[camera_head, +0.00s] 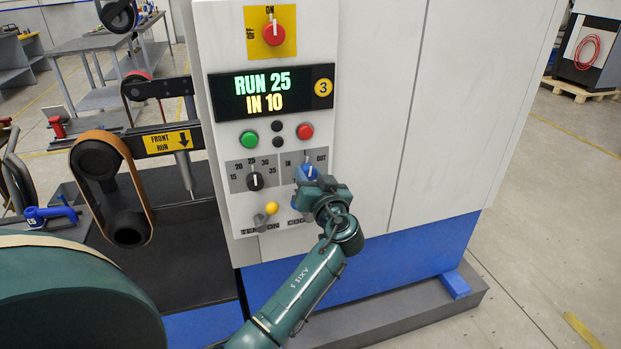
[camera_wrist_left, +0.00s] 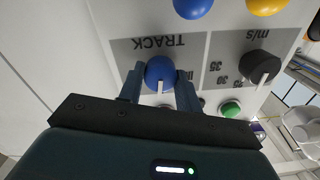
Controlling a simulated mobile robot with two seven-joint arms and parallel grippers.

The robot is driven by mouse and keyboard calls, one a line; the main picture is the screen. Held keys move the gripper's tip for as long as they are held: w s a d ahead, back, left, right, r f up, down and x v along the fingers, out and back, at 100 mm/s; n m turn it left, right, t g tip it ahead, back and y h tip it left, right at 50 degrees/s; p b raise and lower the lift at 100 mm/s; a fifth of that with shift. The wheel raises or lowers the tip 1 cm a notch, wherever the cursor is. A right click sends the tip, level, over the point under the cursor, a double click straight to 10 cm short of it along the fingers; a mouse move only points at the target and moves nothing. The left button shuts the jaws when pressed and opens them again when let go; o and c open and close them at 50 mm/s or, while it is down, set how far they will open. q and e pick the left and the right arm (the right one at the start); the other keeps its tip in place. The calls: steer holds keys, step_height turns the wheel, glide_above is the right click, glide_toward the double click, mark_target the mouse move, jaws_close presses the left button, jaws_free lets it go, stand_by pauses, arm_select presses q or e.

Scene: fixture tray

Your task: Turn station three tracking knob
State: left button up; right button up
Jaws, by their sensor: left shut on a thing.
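The blue tracking knob (camera_head: 307,172) is on the lower right of the station three panel (camera_head: 236,205), under the IN and OUT marks. In the left wrist view the knob (camera_wrist_left: 159,69) sits on a grey plate marked TRACK, its white pointer line toward the picture bottom. My left gripper (camera_head: 309,181) is at the knob and covers part of it in the head view. In the left wrist view its two fingers (camera_wrist_left: 160,86) stand on either side of the knob, shut on it. The display (camera_head: 268,94) reads RUN 25, IN 10, with a yellow 3. My right gripper is out of view.
A black speed knob (camera_head: 255,182) is just left of the tracking knob. Green (camera_head: 249,139) and red (camera_head: 305,131) buttons sit above, and a yellow ball lever (camera_head: 271,208) below. A belt on rollers (camera_head: 148,205) is at the left.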

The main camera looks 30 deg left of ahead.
arm_select(q)
steer(key=shift+m, duration=1.4)
steer(key=o, duration=1)
